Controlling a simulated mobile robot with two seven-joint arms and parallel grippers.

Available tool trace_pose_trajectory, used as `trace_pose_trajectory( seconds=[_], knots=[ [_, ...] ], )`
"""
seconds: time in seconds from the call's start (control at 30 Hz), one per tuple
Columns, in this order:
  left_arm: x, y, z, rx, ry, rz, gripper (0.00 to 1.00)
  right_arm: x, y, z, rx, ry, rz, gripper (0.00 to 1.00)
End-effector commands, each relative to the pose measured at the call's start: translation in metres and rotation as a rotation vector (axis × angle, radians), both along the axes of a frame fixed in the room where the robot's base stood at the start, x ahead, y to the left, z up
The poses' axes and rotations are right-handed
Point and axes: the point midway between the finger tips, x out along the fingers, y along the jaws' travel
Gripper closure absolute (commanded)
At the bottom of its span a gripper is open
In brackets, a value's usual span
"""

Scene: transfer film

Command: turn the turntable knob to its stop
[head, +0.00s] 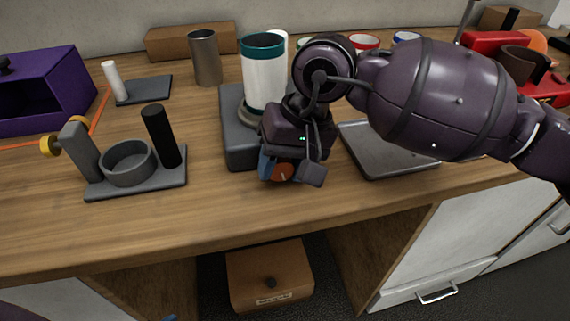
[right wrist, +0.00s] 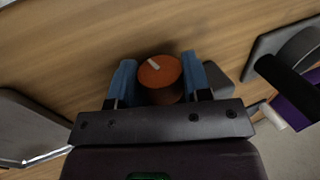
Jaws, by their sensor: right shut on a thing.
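The turntable is a grey block (head: 238,140) on the counter, with a white container with a teal rim (head: 263,80) standing upright on its round plate. The orange knob (head: 282,173) is on the block's front side, low down. My right gripper (head: 284,172) is at the knob, its blue fingers on either side of it. In the right wrist view the knob (right wrist: 160,76) sits between the two fingertips (right wrist: 159,78), and its pale mark points up and left. The gripper is shut on the knob. My left gripper is not in view.
A grey stand with a ring and black post (head: 165,137) is left of the turntable. A grey metal tray (head: 385,160) lies to the right, under my right arm. A metal cup (head: 205,57) stands behind. The counter's front strip is clear.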

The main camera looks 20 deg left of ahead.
Motion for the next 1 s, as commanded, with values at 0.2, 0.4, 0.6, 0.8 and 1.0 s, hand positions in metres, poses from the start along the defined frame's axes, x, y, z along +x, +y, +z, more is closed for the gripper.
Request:
trace_pose_trajectory(
  seconds=[0.2, 0.4, 0.6, 0.8, 1.0],
  knots=[
    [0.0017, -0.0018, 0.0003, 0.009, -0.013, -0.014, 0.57, 0.0016, -0.0007, -0.0018, 0.066, 0.044, -0.002, 0.79],
    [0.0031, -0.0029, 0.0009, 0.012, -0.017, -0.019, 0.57, 0.0012, -0.0007, 0.0003, 0.086, 0.055, -0.001, 0.79],
    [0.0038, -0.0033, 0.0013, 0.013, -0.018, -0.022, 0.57, 0.0012, -0.0007, 0.0012, 0.087, 0.055, -0.001, 0.79],
    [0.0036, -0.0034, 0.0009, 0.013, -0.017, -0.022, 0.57, 0.0013, -0.0007, 0.0013, 0.087, 0.055, -0.001, 0.46],
    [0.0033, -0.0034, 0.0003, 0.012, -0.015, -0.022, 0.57, 0.001, -0.0007, 0.0006, 0.086, 0.056, -0.001, 0.31]
  ],
)
